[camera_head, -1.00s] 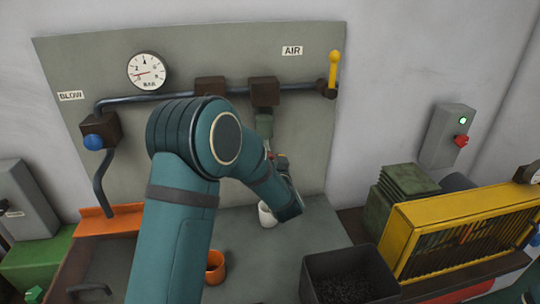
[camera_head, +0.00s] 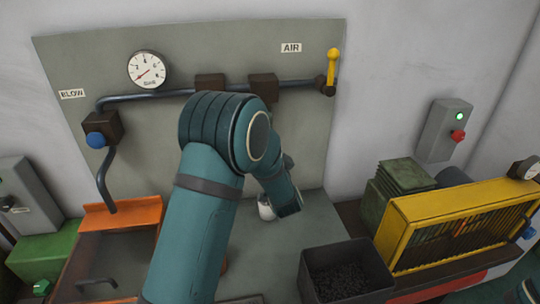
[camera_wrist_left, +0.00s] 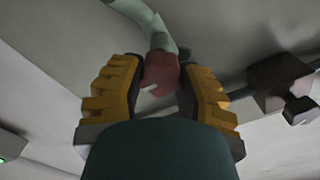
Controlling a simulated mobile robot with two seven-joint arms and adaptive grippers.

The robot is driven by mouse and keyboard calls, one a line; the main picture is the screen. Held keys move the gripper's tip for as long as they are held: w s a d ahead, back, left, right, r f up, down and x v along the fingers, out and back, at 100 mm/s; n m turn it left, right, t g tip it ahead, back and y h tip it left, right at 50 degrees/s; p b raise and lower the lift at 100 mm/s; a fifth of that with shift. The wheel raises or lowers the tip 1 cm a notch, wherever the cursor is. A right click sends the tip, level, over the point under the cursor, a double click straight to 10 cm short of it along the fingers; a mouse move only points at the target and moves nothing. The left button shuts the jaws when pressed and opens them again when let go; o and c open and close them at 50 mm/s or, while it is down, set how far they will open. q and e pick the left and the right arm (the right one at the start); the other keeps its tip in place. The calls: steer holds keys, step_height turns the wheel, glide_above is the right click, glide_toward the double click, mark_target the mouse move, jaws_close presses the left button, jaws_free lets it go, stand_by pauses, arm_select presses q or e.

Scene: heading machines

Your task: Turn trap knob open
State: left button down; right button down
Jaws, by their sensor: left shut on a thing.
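The trap knob (camera_wrist_left: 162,78) is dark red with a small white mark, at the lower end of a pale green trap body (camera_wrist_left: 157,32) in the left wrist view. My left gripper (camera_wrist_left: 160,85) has its two yellow fingers on either side of the knob and is shut on it. In the head view my left arm hides the fingers, the knob and the trap. A white cup (camera_head: 265,210) stands on the bench below, close to my wrist.
The grey panel carries a round gauge (camera_head: 147,69), a pipe, a blue knob (camera_head: 95,140) and a yellow lever (camera_head: 333,68). A dark bin (camera_head: 345,272) and a yellow slotted guard (camera_head: 460,230) are at right. An orange tray (camera_head: 122,215) is at left.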

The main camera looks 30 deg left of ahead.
arm_select(q)
steer(key=shift+r, duration=0.25)
steer(key=c, duration=0.5)
jaws_free()
steer(key=shift+f, duration=0.15)
steer(key=v, duration=1.2)
